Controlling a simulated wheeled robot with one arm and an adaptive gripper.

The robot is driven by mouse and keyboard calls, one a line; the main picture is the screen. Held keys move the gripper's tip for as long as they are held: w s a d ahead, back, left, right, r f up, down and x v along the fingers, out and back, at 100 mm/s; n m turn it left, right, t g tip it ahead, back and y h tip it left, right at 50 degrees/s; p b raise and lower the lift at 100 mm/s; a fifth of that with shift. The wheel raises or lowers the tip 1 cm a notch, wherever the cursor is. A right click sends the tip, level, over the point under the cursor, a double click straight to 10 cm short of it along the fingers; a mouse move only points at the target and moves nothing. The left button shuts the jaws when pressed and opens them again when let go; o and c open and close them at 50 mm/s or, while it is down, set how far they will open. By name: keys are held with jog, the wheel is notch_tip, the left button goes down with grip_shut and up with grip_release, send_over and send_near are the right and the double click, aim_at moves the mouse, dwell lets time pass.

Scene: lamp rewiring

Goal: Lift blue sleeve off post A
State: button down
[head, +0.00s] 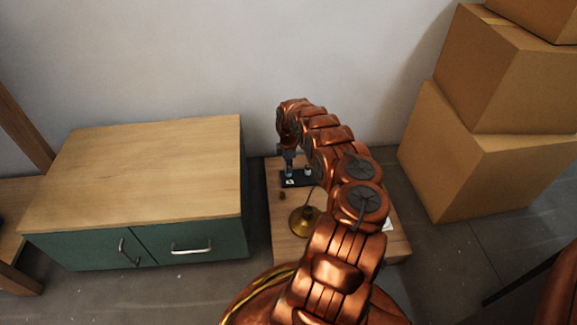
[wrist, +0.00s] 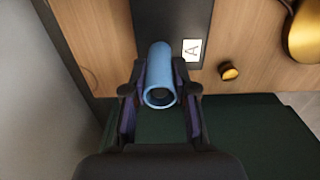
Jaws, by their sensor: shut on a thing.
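In the wrist view the blue sleeve (wrist: 160,68) is a hollow tube with its open end toward the camera. My gripper (wrist: 160,90) is shut on it, one finger on each side. Beyond it is the dark base plate (wrist: 165,18), with a white label "A" (wrist: 193,50) beside the sleeve. Post A itself is not visible; the sleeve's inside looks dark, and I cannot tell whether the post is within it. In the head view my gripper (head: 289,168) is small and points down over the dark plate (head: 297,180), partly hidden by my arm.
A brass lamp base (head: 305,221) and a small brass knob (wrist: 229,71) are near the plate on the wooden table (head: 285,245). A green cabinet with a wooden top (head: 150,170) stands to the left. Stacked cardboard boxes (head: 490,150) stand to the right, and a wall is behind.

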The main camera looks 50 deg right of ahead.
jog(key=shift+r+p, duration=0.95)
jog(key=shift+r, duration=0.05)
jog(key=shift+r, duration=0.1)
jog(key=shift+r+p, duration=3.35)
jog(key=shift+r, duration=0.55)
